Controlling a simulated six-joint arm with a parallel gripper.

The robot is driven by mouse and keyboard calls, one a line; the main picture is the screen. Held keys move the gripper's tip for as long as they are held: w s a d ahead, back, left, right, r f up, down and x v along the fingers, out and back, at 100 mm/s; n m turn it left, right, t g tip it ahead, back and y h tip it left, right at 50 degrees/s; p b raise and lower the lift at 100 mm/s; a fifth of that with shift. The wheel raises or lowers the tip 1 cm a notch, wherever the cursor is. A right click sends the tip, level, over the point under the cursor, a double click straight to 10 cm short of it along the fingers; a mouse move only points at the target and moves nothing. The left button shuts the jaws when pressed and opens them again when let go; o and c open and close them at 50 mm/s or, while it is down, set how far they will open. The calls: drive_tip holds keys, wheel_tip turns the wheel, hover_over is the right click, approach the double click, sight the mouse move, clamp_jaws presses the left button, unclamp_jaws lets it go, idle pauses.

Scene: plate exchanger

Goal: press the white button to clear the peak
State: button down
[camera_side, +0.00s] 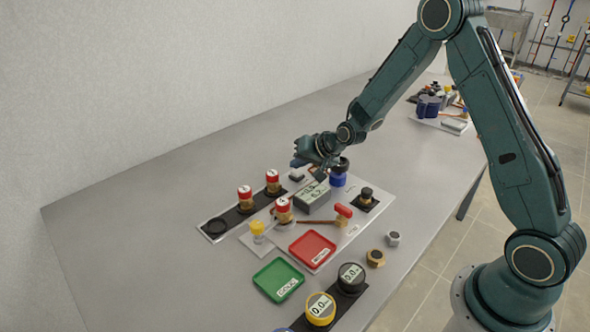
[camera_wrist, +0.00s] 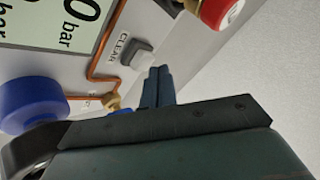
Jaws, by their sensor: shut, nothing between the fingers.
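The white button (camera_wrist: 137,54) shows in the wrist view as a pale block on a grey base, beside the printed word CLEAR. My gripper (camera_wrist: 160,72) is shut and empty, its fingertips just below and right of the button in that view. I cannot tell whether the tips touch the button's base. In the side view my gripper (camera_side: 319,177) is low over the back of the panel, near the grey display box (camera_side: 312,198). The display (camera_wrist: 60,25), partly cut off, reads in bar. I cannot make out the button surely in the side view.
A blue knob (camera_side: 338,179) stands right of my gripper, also large in the wrist view (camera_wrist: 30,105). A red-capped part (camera_wrist: 218,10) is near the button. Copper tubing (camera_wrist: 97,75) runs beside it. Red (camera_side: 312,248) and green (camera_side: 278,280) trays lie in front.

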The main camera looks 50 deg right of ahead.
drive_tip(key=shift+s+d+f, duration=0.15)
drive_tip(key=shift+s+f, duration=0.05)
drive_tip(key=shift+f, duration=0.3)
drive_tip(key=shift+s+d+f, duration=0.1)
drive_tip(key=shift+s+f, duration=0.05)
drive_tip(key=shift+f, duration=0.35)
idle(0.8)
drive_tip(key=shift+s+d+r, duration=0.1)
drive_tip(key=shift+r, duration=0.15)
drive_tip(key=shift+s+r, duration=0.2)
drive_tip(key=shift+r, duration=0.15)
drive_tip(key=shift+d+r, duration=0.1)
drive_tip(key=shift+r, duration=1.05)
drive_tip(key=shift+w+r, duration=0.15)
drive_tip(key=shift+r, duration=1.45)
drive_tip(key=shift+a, duration=0.2)
